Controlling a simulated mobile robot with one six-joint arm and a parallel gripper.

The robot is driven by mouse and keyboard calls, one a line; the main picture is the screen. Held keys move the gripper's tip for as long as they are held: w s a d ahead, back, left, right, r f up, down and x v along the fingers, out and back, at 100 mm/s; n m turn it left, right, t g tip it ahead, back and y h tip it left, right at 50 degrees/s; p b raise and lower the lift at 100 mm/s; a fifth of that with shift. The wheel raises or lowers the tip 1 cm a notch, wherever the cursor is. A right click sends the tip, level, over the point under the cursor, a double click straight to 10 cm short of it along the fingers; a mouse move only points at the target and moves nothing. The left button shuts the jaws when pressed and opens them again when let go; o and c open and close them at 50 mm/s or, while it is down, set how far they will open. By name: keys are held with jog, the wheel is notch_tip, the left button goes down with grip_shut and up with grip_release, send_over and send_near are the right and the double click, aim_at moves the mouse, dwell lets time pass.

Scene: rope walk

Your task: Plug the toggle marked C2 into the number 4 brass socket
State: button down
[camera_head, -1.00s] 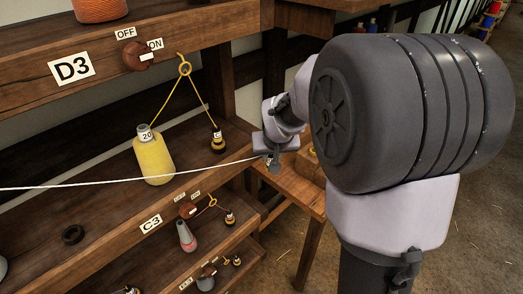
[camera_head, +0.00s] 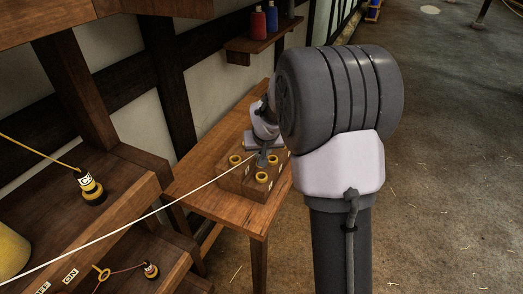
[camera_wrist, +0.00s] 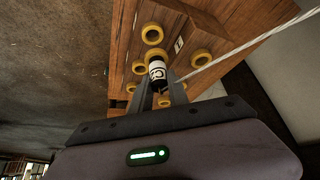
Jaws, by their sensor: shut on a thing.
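My gripper (camera_wrist: 160,88) is shut on a toggle (camera_wrist: 157,70), a dark peg with a white label. A letter C shows on the label; its digit is not clear. In the head view my gripper (camera_head: 262,160) is over the wooden socket block (camera_head: 232,182), which carries several brass ring sockets. The toggle's far end overlaps a brass socket (camera_wrist: 156,54) in the wrist view; I cannot tell whether it is in it or above it. Other sockets (camera_wrist: 152,33) surround it. One number tag (camera_wrist: 179,45) seems to read 1; I cannot make out a 4.
The block stands on a wooden table (camera_head: 190,190). A taut white cord (camera_head: 140,219) runs from my gripper to the lower left. A yellow-corded toggle (camera_head: 90,188) stands on the shelf at left. Red and blue spools (camera_head: 258,26) sit on a wall shelf behind.

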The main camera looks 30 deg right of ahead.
jog(key=shift+f+b, duration=1.25)
jog(key=shift+f, duration=0.95)
jog(key=shift+f+b, duration=0.6)
jog(key=shift+b, duration=0.25)
jog(key=c, duration=1.5)
grip_release()
jog(key=shift+c, duration=0.2)
jog(key=p+v, duration=0.4)
jog(key=v, duration=0.7)
jog(key=shift+p, duration=0.35)
